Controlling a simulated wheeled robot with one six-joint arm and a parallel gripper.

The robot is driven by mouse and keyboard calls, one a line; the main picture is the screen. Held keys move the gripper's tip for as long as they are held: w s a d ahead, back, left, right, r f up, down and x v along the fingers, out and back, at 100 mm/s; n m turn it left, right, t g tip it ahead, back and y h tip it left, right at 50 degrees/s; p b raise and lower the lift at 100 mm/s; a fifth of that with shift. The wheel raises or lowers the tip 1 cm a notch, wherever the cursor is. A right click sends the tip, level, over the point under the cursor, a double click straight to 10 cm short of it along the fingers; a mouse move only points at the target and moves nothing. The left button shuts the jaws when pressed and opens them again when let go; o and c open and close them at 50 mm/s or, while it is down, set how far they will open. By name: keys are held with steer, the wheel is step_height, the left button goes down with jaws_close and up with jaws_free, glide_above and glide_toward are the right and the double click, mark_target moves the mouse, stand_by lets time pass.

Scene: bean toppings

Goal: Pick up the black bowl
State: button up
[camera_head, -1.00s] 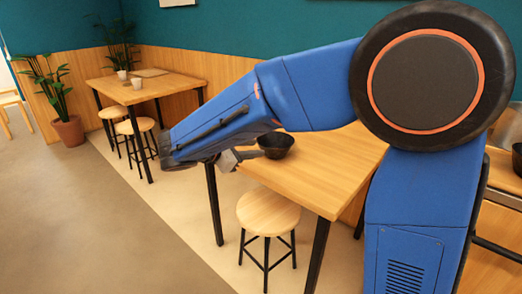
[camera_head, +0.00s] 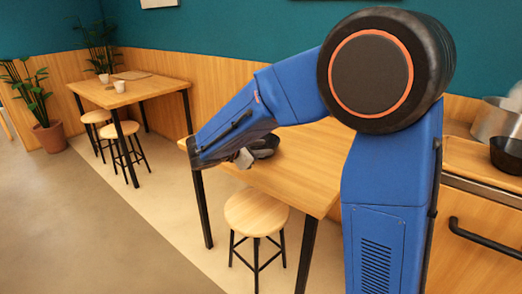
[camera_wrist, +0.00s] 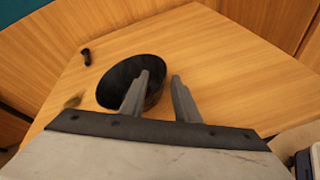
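A black bowl (camera_head: 266,146) stands upright on the wooden table, partly hidden behind my gripper (camera_head: 244,158) in the head view. In the wrist view the bowl (camera_wrist: 118,80) lies just ahead and left of centre, and its inside looks empty. My gripper (camera_wrist: 160,78) is open, with its two grey fingers apart. The left finger overlaps the bowl's right side and the right finger is just outside the rim. I cannot tell whether either finger touches the bowl. A second black bowl (camera_head: 508,156) is on the counter at the far right.
The wooden table (camera_head: 310,175) is mostly clear. A small dark object (camera_wrist: 86,57) lies beyond the bowl. A round stool (camera_head: 256,212) stands at the table's front. A metal pot (camera_head: 492,120) is on the right counter. Another table (camera_head: 150,92) stands at the back left.

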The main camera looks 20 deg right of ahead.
steer(key=x, duration=0.5)
steer(key=shift+s+f, duration=0.1)
steer(key=shift+s, duration=0.05)
jaws_close()
